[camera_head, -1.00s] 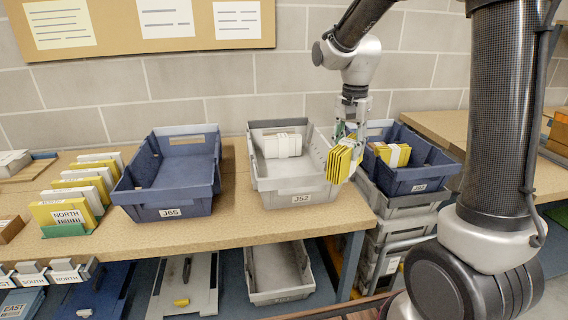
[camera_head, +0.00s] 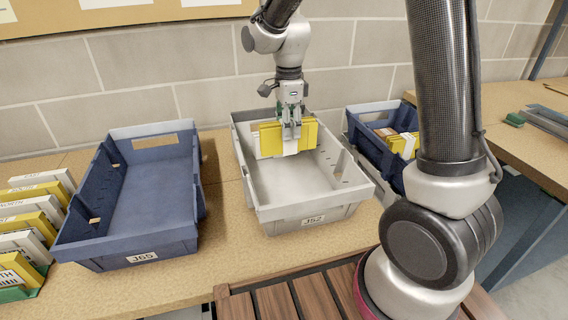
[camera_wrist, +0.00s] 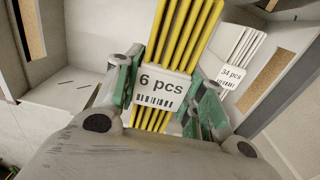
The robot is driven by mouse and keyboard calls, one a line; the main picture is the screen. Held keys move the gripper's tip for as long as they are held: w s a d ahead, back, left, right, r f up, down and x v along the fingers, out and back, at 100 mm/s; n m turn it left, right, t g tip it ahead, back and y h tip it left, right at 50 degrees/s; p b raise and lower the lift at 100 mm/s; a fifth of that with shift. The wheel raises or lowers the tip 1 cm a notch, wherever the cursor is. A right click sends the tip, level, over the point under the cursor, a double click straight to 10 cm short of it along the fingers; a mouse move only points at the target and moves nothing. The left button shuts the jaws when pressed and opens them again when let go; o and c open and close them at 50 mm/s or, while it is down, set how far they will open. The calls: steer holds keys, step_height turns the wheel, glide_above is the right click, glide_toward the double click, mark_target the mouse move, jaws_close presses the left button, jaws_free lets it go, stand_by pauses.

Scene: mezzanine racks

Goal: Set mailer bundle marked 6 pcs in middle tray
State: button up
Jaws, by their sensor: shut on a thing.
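My gripper (camera_head: 291,132) is shut on the yellow mailer bundle (camera_head: 272,140) over the grey middle tray J52 (camera_head: 290,212). In the wrist view the bundle's white band (camera_wrist: 163,88) reads 6 pcs, between the green finger pads. The bundle is above the rear part of the tray; whether it touches the tray floor I cannot tell. A white bundle (camera_wrist: 238,58) marked 34 pcs lies in the same tray beside it. In the head view that white bundle is mostly hidden behind the yellow one.
An empty blue tray J65 (camera_head: 150,205) stands to the left. A blue tray (camera_head: 362,150) at the right holds yellow and white bundles (camera_head: 402,143). Upright mailers (camera_head: 40,215) stand at the far left. The front of the grey tray is clear.

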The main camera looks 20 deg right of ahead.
mark_target(288, 154)
step_height(288, 154, down, 9)
stand_by(0.4)
steer(key=o, duration=1)
steer(key=shift+f, duration=0.15)
steer(key=shift+o, duration=0.2)
step_height(288, 154, up, 12)
steer(key=shift+s+r, duration=0.1)
steer(key=shift+r, duration=0.15)
steer(key=s+d+r+n+t, duration=0.2)
steer(key=s+d+r+n, duration=0.75)
steer(key=s, duration=0.35)
steer(key=s+d+n+t, duration=0.2)
steer(key=s+d+n, duration=0.3)
steer(key=s+n, duration=0.3)
steer(key=s, duration=0.4)
steer(key=shift+d+r, duration=0.2)
steer(key=shift+r, duration=0.2)
steer(key=shift+n, duration=0.25)
